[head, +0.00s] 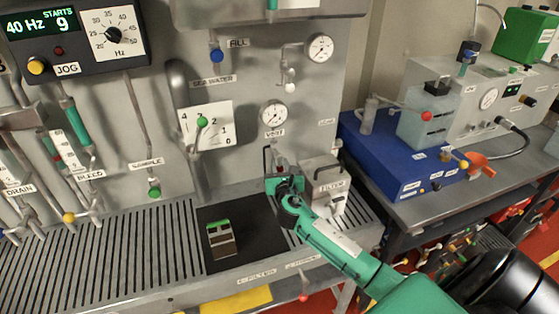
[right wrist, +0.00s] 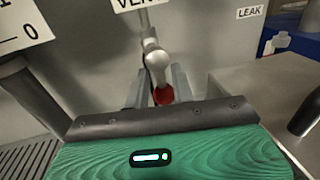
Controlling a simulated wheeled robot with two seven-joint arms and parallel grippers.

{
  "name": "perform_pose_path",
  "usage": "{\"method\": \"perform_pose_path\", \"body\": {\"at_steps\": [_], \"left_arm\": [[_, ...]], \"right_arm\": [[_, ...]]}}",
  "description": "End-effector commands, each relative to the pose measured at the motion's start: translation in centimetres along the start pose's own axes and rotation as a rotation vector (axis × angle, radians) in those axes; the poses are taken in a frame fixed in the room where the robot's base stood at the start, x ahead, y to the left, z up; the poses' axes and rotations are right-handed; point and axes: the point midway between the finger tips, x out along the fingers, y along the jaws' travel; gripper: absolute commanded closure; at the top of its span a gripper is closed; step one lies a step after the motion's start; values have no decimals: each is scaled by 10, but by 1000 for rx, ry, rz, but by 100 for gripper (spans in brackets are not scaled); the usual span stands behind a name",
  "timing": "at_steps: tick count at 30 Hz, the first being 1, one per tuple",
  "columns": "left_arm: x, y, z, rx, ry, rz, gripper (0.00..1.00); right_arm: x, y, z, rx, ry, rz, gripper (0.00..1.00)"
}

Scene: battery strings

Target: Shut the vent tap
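The vent tap shows in the right wrist view as a grey metal pipe and lever with a red knob (right wrist: 163,95), below a partly cropped label. In the head view it sits under the VENT gauge (head: 275,115), largely hidden by my right gripper (head: 280,168). My right gripper (right wrist: 162,88) has a finger on each side of the red knob, close to it. I cannot tell whether the fingers touch or grip it. My left gripper is not in view.
A metal filter box (head: 322,172) stands just right of my right gripper. A black mat (head: 245,262) with a small green-topped block (head: 221,240) lies to the left on the slotted bench. A blue unit (head: 385,160) stands on the side table.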

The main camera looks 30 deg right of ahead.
Motion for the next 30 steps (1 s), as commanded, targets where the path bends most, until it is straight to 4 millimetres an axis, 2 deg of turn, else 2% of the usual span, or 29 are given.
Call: {"method": "perform_pose_path", "body": {"at_steps": [6,15,19,30], "left_arm": [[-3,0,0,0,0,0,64],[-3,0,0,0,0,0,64],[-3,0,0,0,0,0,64],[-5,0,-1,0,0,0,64]], "right_arm": [[17,0,0,1,0,-1,75],[18,0,0,1,0,0,75],[18,0,0,1,0,0,99],[18,0,2,22,2,0,100]]}}
